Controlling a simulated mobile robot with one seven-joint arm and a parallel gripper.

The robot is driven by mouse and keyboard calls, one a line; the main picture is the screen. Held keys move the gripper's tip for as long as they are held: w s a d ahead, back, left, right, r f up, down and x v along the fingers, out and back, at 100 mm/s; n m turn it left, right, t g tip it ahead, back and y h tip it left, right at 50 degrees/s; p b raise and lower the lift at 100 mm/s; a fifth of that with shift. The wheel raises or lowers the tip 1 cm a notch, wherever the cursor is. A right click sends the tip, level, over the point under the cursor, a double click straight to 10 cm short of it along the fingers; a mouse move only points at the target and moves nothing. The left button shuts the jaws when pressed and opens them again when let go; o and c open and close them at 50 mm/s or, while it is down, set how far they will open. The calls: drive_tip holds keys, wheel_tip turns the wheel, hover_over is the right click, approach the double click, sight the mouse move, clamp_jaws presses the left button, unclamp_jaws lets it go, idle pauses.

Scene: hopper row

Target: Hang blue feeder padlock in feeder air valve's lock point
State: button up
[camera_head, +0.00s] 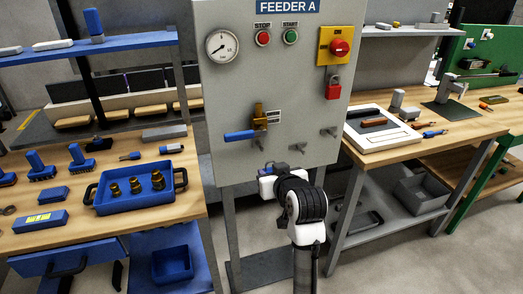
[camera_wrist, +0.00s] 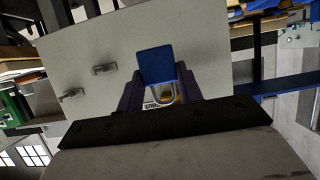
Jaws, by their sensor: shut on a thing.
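The blue padlock (camera_wrist: 156,64) is between the dark fingers of my gripper (camera_wrist: 158,82) in the wrist view. Its metal shackle (camera_wrist: 166,99) points to the bottom of that picture. The feeder air valve (camera_head: 259,114) is brass, with a blue handle (camera_head: 240,135) lying roughly level to the left. Its lock point is too small to tell. The valve is not clearly visible in the wrist view.
The FEEDER A panel (camera_head: 222,90) carries a gauge (camera_head: 222,47), a red padlock (camera_head: 333,87) under a red switch, and two small pegs (camera_head: 298,144) right of the valve. Benches with tools flank the panel, including a blue tray (camera_head: 113,208) on the left.

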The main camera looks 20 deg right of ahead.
drive_tip(key=shift+w, duration=0.1)
drive_tip(key=shift+w+p, duration=0.55)
drive_tip(key=shift+w, duration=2.15)
drive_tip(key=shift+w+a, duration=0.1)
drive_tip(key=shift+w, duration=0.1)
drive_tip(key=shift+w+p, duration=0.45)
drive_tip(key=shift+w, duration=0.8)
drive_tip(key=shift+f, duration=0.1)
drive_tip(key=shift+f, duration=0.25)
drive_tip(key=o, duration=1.1)
